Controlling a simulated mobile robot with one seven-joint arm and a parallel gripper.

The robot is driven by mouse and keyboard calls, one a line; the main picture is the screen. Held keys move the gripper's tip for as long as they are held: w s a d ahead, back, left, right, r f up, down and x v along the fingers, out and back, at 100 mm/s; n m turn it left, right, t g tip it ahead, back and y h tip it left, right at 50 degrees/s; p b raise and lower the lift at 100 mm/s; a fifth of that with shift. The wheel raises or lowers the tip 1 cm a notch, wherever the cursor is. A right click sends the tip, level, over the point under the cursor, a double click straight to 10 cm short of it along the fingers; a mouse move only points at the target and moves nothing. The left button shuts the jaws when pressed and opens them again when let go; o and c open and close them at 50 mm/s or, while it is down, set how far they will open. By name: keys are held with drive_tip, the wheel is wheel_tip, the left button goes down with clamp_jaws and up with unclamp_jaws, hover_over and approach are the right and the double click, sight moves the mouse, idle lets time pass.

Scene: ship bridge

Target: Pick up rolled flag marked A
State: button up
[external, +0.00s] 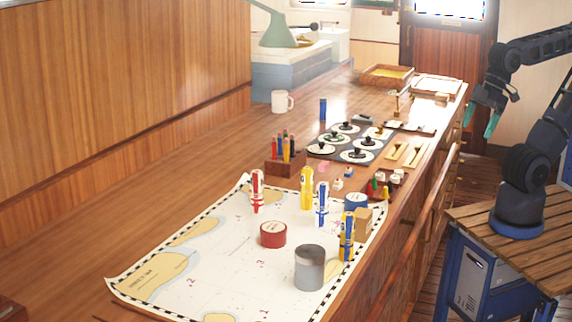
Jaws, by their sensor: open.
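Several small upright rolled flags stand on the chart: a red and white one (257,191), a yellow one (307,188), a blue and white one (323,204) and a blue and yellow one (347,236). Their marks are too small for me to read, so I cannot tell which one is marked A. The blue and yellow one stands nearest the camera, close to the chart's right edge. My gripper (483,104) has teal fingertips and is open and empty. It hangs at the upper right, beyond the counter's right edge and well away from the flags.
The chart (225,280) also holds a red round tin (273,235), a grey cylinder (309,268), a blue tin (355,202) and a tan block (364,221). A pen holder (285,168), dark panel (323,150) and white mug (282,102) stand farther back. The counter's left side is clear.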

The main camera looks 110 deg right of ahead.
drive_tip(key=c, duration=0.5)
drive_tip(key=m+h, duration=0.2)
drive_tip(key=m, duration=0.4)
hover_over(321, 194)
drive_tip(key=s, duration=0.5)
wheel_tip(321, 194, down, 9)
drive_tip(key=shift+g, duration=0.4)
drive_tip(key=x, duration=0.4)
drive_tip(key=shift+w+a+f, duration=0.1)
drive_tip(key=shift+w+f, duration=0.1)
drive_tip(key=shift+f, duration=0.1)
drive_tip(key=shift+w+x, duration=0.15)
drive_tip(key=shift+x, duration=1.4)
drive_tip(key=shift+w+x, duration=0.1)
drive_tip(key=shift+x, duration=1.4)
